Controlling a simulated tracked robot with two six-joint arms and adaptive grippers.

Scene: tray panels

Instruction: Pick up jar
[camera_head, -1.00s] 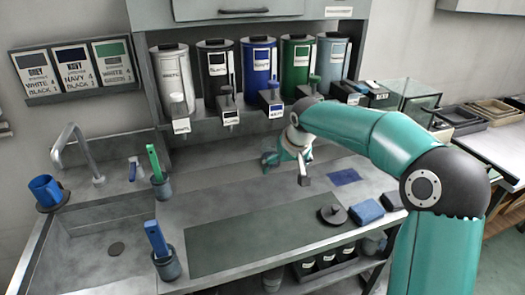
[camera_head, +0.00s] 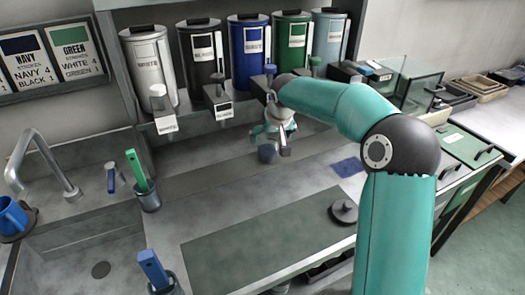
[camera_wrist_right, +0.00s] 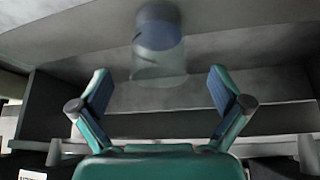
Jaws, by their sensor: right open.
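The jar (camera_wrist_right: 158,28) shows in the right wrist view at the top middle. It looks like a clear cylinder with a dark blue-grey part at its far end. My right gripper (camera_wrist_right: 159,76) is open, its two teal fingers with dark pads spread wide on either side of the jar's line. Neither finger appears to touch it. In the head view, my right gripper (camera_head: 270,133) is over the grey counter below the dispensers, and the small bluish jar (camera_head: 267,154) shows just below it, partly hidden. My left gripper is not in view.
Several dispensers (camera_head: 249,45) stand on the shelf behind, with nozzles hanging near my right arm. A blue mat (camera_head: 348,167) and a dark round lid (camera_head: 343,212) lie to the right. A green-handled brush (camera_head: 137,172) stands in a cup at left. The grey-green mat (camera_head: 250,245) is clear.

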